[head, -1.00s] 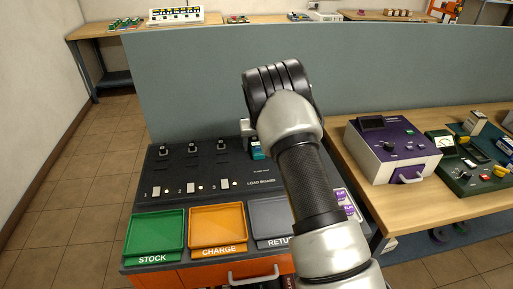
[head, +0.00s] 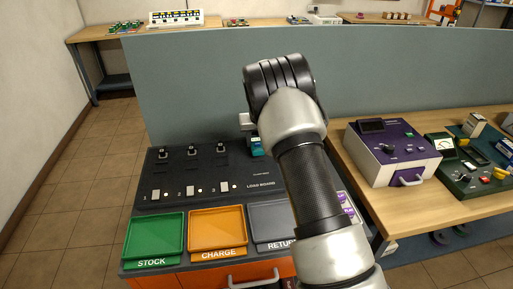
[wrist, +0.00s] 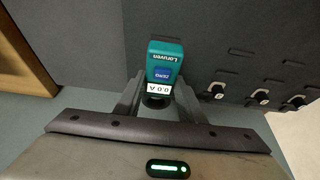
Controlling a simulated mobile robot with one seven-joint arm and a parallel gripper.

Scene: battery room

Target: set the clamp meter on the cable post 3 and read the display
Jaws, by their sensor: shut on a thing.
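The clamp meter (wrist: 165,50) is a teal block with a blue ZERO button and a small white display that reads 0.0 A in the wrist view. My gripper (wrist: 158,98) is shut on it, one finger on each side; a dark round part of the meter shows between the fingers. In the head view my arm hides most of the gripper, and the teal meter (head: 257,146) shows just left of the arm, over the right part of the board. Cable post 3 (head: 220,148) is the rightmost of three dark posts, left of the meter and apart from it; in the wrist view the nearest post (wrist: 217,91) stands right of the meter.
The dark board (head: 160,205) has posts 1 (head: 163,152) and 2 (head: 191,150). Green STOCK (head: 155,233), orange CHARGE (head: 217,229) and grey RETURN (head: 270,222) trays look empty. A grey partition (head: 180,90) stands behind. A purple-topped instrument (head: 392,150) is at right.

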